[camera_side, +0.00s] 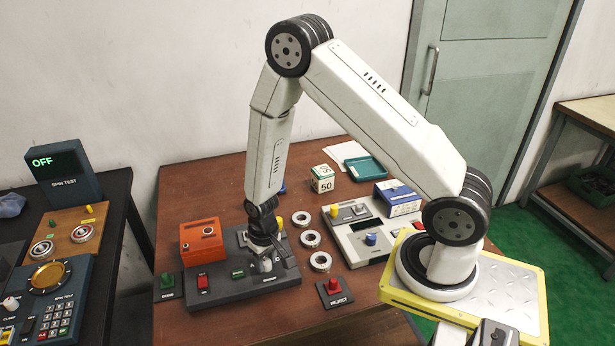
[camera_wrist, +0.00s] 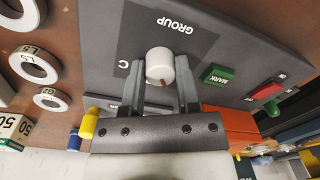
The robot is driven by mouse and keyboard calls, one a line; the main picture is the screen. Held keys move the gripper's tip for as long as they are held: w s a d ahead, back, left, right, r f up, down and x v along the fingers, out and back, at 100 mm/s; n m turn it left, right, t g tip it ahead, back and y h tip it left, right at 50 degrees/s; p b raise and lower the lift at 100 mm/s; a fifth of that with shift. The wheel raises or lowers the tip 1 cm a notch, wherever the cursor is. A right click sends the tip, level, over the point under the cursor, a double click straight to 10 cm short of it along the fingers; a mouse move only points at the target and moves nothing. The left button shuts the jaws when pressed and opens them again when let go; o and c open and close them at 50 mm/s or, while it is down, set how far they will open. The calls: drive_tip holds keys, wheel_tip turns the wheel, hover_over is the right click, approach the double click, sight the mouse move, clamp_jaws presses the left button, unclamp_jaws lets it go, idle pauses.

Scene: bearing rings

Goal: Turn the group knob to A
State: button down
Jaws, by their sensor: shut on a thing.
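The group knob (camera_wrist: 160,66) is a pale round knob on the dark panel (camera_wrist: 105,20), under the upside-down word GROUP. A short red mark on it points down the wrist picture, towards my gripper's palm. My gripper (camera_wrist: 160,72) is shut on the knob, one finger on each side. In the side view my gripper (camera_side: 264,255) points down onto the same knob (camera_side: 266,265) on the panel.
A green MARK button (camera_wrist: 217,75) and a red switch (camera_wrist: 267,90) sit right of the knob in the wrist view. An orange box (camera_side: 202,240) stands at the panel's left. Loose rings (camera_side: 310,239) and a REJECT button (camera_side: 334,287) lie to its right.

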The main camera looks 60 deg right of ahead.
sight(267, 260)
drive_tip(key=shift+w+n, duration=0.1)
drive_tip(key=shift+n, duration=1.2)
drive_tip(key=shift+c, duration=1.7)
unclamp_jaws()
drive_tip(key=shift+r, duration=0.1)
drive_tip(key=shift+d+r, duration=0.15)
drive_tip(key=shift+r, duration=3.65)
